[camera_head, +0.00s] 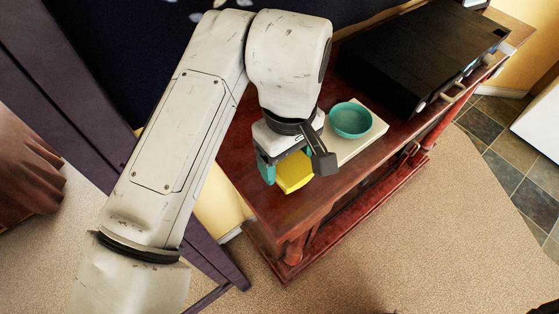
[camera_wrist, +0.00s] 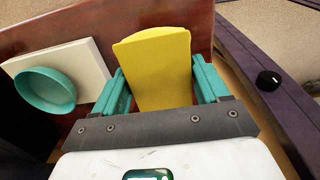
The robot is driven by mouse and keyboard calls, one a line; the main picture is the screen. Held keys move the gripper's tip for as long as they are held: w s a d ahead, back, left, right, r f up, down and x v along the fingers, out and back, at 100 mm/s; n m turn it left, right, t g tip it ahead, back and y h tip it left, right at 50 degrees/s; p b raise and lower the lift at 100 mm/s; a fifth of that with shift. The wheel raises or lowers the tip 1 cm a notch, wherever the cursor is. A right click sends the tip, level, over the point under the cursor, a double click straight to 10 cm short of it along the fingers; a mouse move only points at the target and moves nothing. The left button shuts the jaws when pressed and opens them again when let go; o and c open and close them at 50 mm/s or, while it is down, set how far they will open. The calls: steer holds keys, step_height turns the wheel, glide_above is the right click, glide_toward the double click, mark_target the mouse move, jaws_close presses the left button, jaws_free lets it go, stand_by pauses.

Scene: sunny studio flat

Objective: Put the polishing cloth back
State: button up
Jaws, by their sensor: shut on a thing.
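The yellow polishing cloth (camera_wrist: 157,72) is between the two teal fingers of my gripper (camera_wrist: 160,88) in the wrist view. In the head view the cloth (camera_head: 293,172) shows below my gripper (camera_head: 280,172), over the near end of the dark red wooden cabinet (camera_head: 272,205). My gripper is shut on the cloth. The frames do not clearly show whether the cloth touches the cabinet top. Part of the cloth is hidden behind the gripper in the head view.
A teal bowl (camera_head: 350,119) sits on a cream board (camera_head: 362,140) beside my gripper on the cabinet. A black box-shaped device (camera_head: 420,55) stands farther along the cabinet top. A dark purple frame (camera_head: 75,90) stands left of the cabinet. Carpet (camera_head: 440,230) in front is clear.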

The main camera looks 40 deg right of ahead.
mark_target(280, 167)
steer(key=shift+w+d+f, duration=0.1)
steer(key=shift+w+f, duration=0.75)
steer(key=shift+f, duration=0.15)
steer(key=shift+w+f, duration=0.15)
steer(key=shift+f, duration=0.8)
steer(key=shift+w+f, duration=0.1)
steer(key=shift+f, duration=0.85)
steer(key=o, duration=1)
step_height(280, 167, up, 12)
steer(key=shift+r, duration=0.1)
